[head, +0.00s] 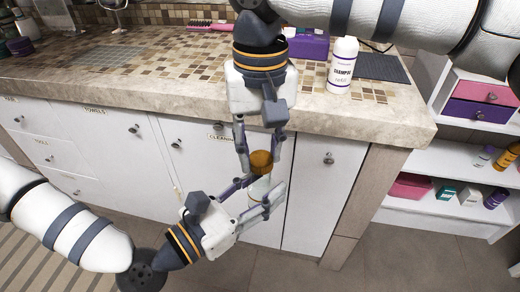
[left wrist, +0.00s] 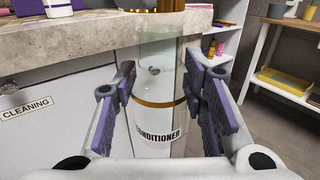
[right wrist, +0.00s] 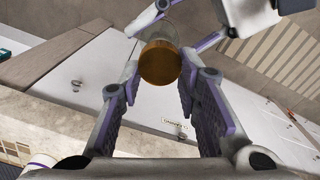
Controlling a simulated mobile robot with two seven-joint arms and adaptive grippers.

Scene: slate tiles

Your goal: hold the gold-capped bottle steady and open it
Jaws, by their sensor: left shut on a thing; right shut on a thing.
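The bottle (head: 262,188) is pale and see-through with a gold cap (head: 261,162), held upright in the air in front of the cabinets. In the left wrist view the bottle (left wrist: 160,122) shows a gold band and the word CONDITIONER. My left gripper (head: 257,205) comes from the lower left and is shut on the bottle's body, one finger on each side. My right gripper (head: 260,158) reaches down from above and is shut on the cap, which also shows between its fingers in the right wrist view (right wrist: 160,63). The cap appears to sit on the bottle's top.
The stone counter (head: 395,118) edge and white cabinet doors (head: 325,190) are close behind the grippers. A white shampoo bottle (head: 342,66), a purple box (head: 303,46) and a pink brush (head: 208,25) are on the counter. Open shelves (head: 440,205) stand at the right.

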